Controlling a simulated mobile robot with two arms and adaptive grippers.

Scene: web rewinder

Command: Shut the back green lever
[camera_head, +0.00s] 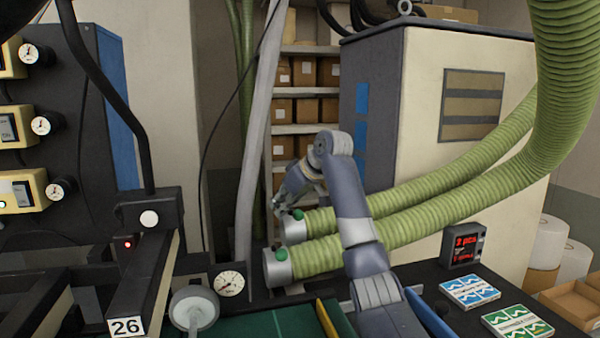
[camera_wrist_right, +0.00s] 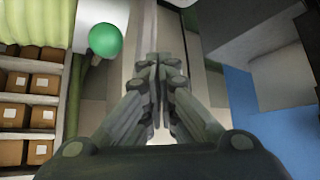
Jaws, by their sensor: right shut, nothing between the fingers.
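Two green hoses end in grey metal collars in the head view, each with a green lever knob. The back green lever (camera_head: 298,214) sits on the back collar (camera_head: 292,229); the front green lever (camera_head: 281,254) is on the nearer collar (camera_head: 277,268). My right gripper (camera_head: 279,205) is shut and empty, just behind and left of the back lever. In the right wrist view, the shut fingers (camera_wrist_right: 158,62) point ahead, and a round green knob (camera_wrist_right: 105,40) is to their left, apart from them in the picture. I cannot tell whether they touch the lever. My left gripper is not in view.
The ribbed hoses (camera_head: 440,215) run right and up past my right arm. A grey-white cabinet (camera_head: 420,130) stands behind. A small red display (camera_head: 463,246) and picture cards (camera_head: 470,292) are on the dark table. A gauge (camera_head: 230,284) is left of the collars.

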